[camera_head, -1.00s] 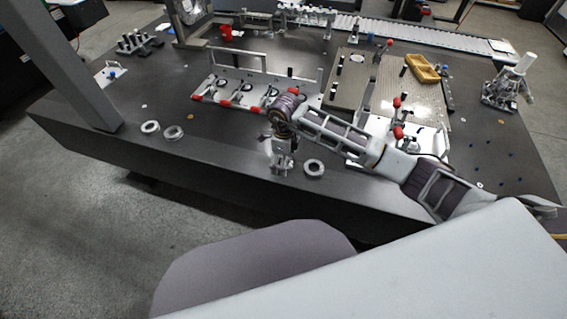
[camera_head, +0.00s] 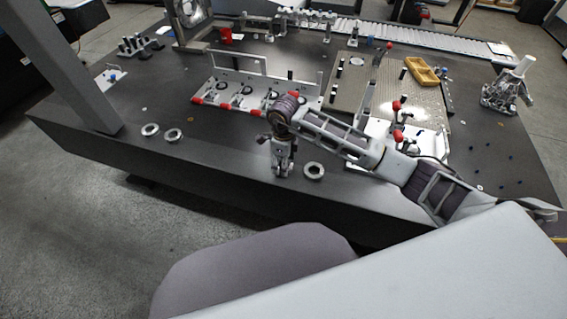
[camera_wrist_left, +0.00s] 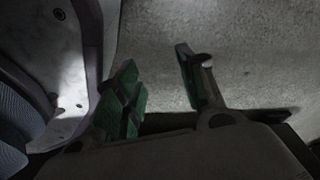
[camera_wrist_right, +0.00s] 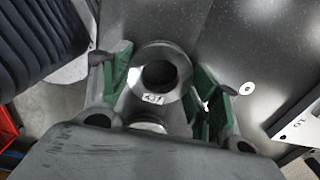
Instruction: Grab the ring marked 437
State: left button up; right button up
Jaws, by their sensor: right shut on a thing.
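My right gripper (camera_head: 282,172) points down at the front edge of the dark table. In the right wrist view its green-padded fingers (camera_wrist_right: 160,85) are shut on the sides of a grey metal ring (camera_wrist_right: 158,52). A small white label on this ring appears to read 437, though its last digit is unclear. In the head view my gripper hides the held ring. Another ring (camera_head: 314,171) lies just right of my gripper, and two more, a left one (camera_head: 150,130) and a right one (camera_head: 173,135), lie further left. My left gripper (camera_wrist_left: 158,88) is open and empty in its wrist view.
Behind my right gripper stands a white fixture plate (camera_head: 222,97) with red-tipped clamps. A perforated plate (camera_head: 350,100) with a yellow tray (camera_head: 422,70) lies to the right. A grey column (camera_head: 75,70) rises at the left. The table is clear between the left rings and my gripper.

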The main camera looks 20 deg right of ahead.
jog(key=shift+r, duration=0.4)
pick_arm(q)
jog(key=shift+s+a+f, duration=0.2)
jog(key=shift+s+a, duration=0.35)
jog(key=shift+s, duration=0.1)
pick_arm(e)
notch_tip(320, 180, up, 9)
